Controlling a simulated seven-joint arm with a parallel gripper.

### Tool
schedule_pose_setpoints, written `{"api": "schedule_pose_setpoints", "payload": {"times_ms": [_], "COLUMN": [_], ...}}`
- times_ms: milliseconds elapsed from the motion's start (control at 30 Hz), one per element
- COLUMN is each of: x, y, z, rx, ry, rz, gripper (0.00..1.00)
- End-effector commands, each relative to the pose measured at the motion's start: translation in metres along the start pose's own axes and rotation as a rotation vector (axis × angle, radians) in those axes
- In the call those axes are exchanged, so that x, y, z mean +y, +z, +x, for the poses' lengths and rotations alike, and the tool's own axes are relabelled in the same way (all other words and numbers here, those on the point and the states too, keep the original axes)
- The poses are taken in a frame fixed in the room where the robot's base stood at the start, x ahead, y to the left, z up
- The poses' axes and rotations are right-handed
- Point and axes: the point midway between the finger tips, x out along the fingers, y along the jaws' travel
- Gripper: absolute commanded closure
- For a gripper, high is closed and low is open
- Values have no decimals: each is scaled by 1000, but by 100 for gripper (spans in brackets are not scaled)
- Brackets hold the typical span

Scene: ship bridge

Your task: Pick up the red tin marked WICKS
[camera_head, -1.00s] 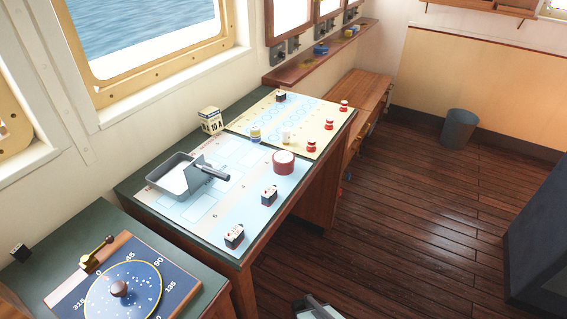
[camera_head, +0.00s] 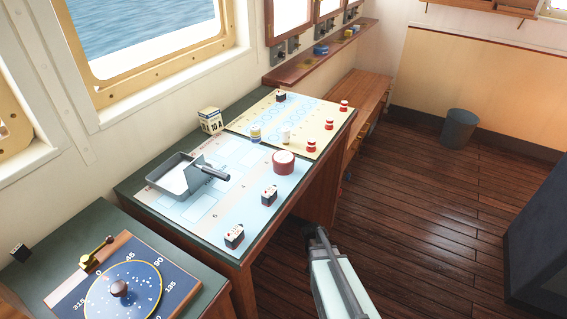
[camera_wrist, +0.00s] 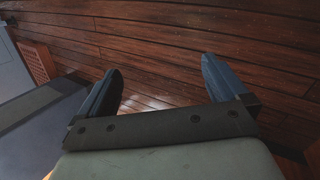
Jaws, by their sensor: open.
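A squat red tin with a pale top (camera_head: 283,162) stands upright on the light chart on the desk, near its right edge in the head view. No lettering can be read on it. My gripper (camera_head: 314,232) is over the floor beside the desk's right edge, below and to the right of the tin in the picture, clearly apart from it. In the wrist view my gripper (camera_wrist: 161,78) has its two dark fingers spread with nothing between them. The tin does not show in that view, which faces mostly floor planks.
A box marked 10 A (camera_head: 210,121), a small yellow-and-blue pot (camera_head: 255,135) and red-and-white pieces (camera_head: 329,125) stand farther back.

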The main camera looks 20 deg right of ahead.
Motion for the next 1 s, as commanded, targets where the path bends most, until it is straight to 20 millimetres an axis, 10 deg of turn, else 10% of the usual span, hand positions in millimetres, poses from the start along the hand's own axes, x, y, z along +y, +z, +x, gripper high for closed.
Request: {"api": "schedule_pose_setpoints", "payload": {"times_ms": [500,1000], "x": [108,208], "y": [-147,-208], "z": [-132,-268], "rx": [191,309], "ry": [91,76], "rz": [512,961], "gripper": [0,0]}}
